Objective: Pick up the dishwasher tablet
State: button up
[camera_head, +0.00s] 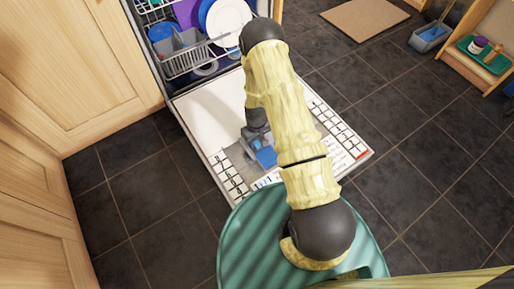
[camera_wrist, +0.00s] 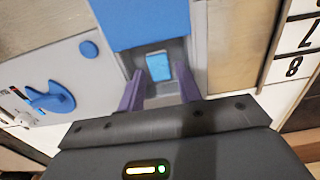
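The dishwasher tablet (camera_wrist: 158,65) is a small light-blue block. It lies in a grey recess of the dispenser (camera_wrist: 205,40) on the lowered dishwasher door (camera_head: 208,105). The dispenser's blue lid (camera_wrist: 145,22) stands open beside the recess. My gripper (camera_wrist: 160,80) is open in the wrist view, with one purple finger on each side of the recess's near end. The fingers look apart from the tablet, and their depth is hard to judge. In the head view my arm hides most of my gripper (camera_head: 254,135), and I cannot make out the tablet there.
A blue knob (camera_wrist: 55,98) sits on the panel left of the recess. The pulled-out rack (camera_head: 190,58) with plates (camera_head: 228,20) is above the door. Wooden cabinets (camera_head: 75,60) stand on the left. Dark tiled floor (camera_head: 430,165) is free on the right.

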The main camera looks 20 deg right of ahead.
jog(key=shift+f, duration=0.55)
jog(key=shift+r, duration=0.1)
jog(key=shift+c, duration=0.2)
jog(key=c, duration=0.7)
